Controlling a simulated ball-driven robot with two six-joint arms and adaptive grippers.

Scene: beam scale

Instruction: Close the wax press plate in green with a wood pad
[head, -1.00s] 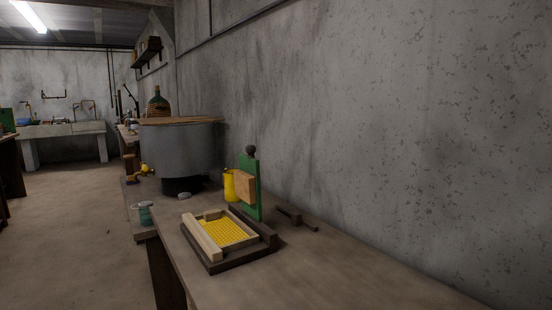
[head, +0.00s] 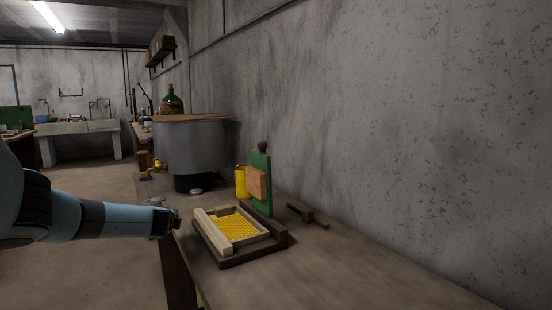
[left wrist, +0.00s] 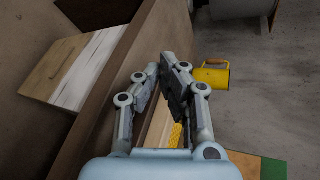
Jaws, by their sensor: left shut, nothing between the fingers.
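The wax press sits on the workbench, with a dark base (head: 255,253), a pale wooden frame (head: 208,233) and a yellow honeycomb-patterned sheet (head: 234,226) inside. Its green plate (head: 262,202) stands upright at the right back edge, so the press is open. The wood pad (head: 256,183) is on the plate's side facing the frame, and a dark round knob (head: 262,146) tops it. My left gripper (head: 168,222) is shut and empty, left of the press near the bench edge. In the left wrist view its fingers (left wrist: 160,68) partly hide the frame and yellow sheet (left wrist: 176,135). My right gripper is out of view.
A dark tool (head: 304,213) lies right of the press near the wall. A large grey vat (head: 190,150) stands behind. The bench front (head: 350,270) is clear.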

